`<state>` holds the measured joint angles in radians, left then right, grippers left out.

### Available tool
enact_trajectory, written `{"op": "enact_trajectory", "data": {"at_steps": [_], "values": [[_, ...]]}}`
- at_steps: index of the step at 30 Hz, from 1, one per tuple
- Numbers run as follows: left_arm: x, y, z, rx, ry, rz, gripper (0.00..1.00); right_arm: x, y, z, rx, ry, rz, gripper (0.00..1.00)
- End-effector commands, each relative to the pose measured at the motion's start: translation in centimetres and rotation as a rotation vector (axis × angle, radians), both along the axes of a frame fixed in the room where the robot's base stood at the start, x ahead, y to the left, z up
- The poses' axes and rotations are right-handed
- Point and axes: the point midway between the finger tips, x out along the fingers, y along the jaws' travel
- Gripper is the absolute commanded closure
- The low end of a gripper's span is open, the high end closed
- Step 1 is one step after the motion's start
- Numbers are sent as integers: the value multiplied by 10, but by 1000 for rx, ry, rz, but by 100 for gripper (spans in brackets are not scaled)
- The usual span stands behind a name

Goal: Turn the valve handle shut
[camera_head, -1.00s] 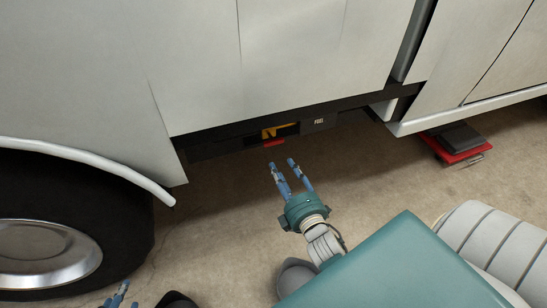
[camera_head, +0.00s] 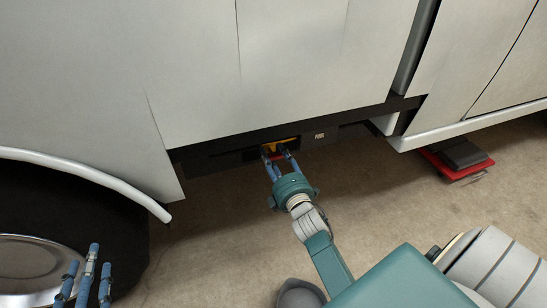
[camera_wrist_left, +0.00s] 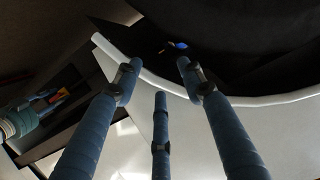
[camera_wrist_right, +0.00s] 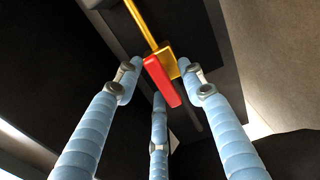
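The valve has a red handle (camera_wrist_right: 161,82) on a yellow body (camera_wrist_right: 172,58), with a yellow pipe running up from it. In the head view the yellow part (camera_head: 284,143) shows in the recess under the truck, and the handle is mostly hidden by my fingers. My right gripper (camera_head: 275,152) is at the recess. In the right wrist view its spread fingers (camera_wrist_right: 165,80) stand on both sides of the handle, with a third finger below. Contact cannot be told. My left gripper (camera_head: 86,262) is open and empty at lower left, beside the wheel; it also shows in the left wrist view (camera_wrist_left: 158,82).
The white truck side (camera_head: 280,60) hangs over the recess, and its dark lower panel (camera_head: 345,133) surrounds it. A wheel (camera_head: 40,258) is at left. A red and black object (camera_head: 458,160) lies on the floor at right. The concrete floor (camera_head: 390,195) is otherwise clear.

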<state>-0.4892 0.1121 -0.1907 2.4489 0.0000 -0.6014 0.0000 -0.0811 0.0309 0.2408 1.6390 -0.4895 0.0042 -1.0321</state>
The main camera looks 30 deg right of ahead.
Motion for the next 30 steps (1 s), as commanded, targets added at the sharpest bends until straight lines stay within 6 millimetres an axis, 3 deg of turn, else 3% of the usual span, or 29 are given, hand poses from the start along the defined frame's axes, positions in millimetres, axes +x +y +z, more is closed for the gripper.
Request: {"op": "enact_trajectory", "data": {"at_steps": [8, 14, 15, 23, 30], "values": [[1, 0, 2, -2, -7, 0, 60, 1, 0, 0, 0, 1, 0, 60], [1, 0, 1, -2, -7, 0, 60, 1, 0, 0, 0, 1, 0, 98], [1, 0, 2, -1, -6, 0, 60, 1, 0, 0, 0, 1, 0, 100], [0, 0, -1, 2, 10, 1, 60, 1, 0, 0, 17, -3, 0, 100], [-20, 10, -41, 46, 195, 12, 60, 1, 0, 1, 118, -25, -1, 100]]}}
